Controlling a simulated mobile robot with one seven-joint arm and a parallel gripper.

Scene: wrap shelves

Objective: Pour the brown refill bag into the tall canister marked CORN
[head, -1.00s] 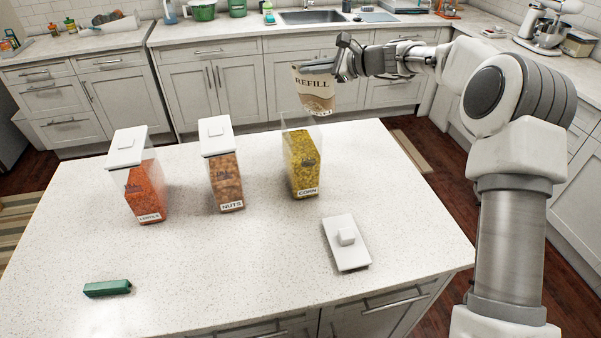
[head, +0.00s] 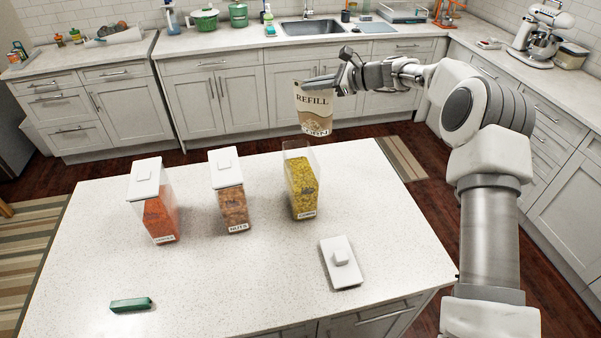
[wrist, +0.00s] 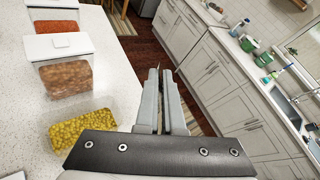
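The tall clear canister marked CORN (head: 301,190) stands open and upright on the island. It holds yellow corn to below its rim; the corn also shows in the wrist view (wrist: 82,130). The brown-and-cream refill bag (head: 313,112), printed REFILL and CORN, hangs roughly upright just behind and above the canister's rim in the head view, apart from it. My gripper (head: 318,83) is shut on the bag near its upper part. In the wrist view the fingers (wrist: 162,100) are close together, and the bag is not clearly visible between them.
The NUTS canister (head: 233,205) and a lidded canister of orange lentils (head: 158,215) stand to the left. A loose white lid (head: 340,265) lies at the front right. A green object (head: 130,304) lies at the front left. The island's front middle is clear.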

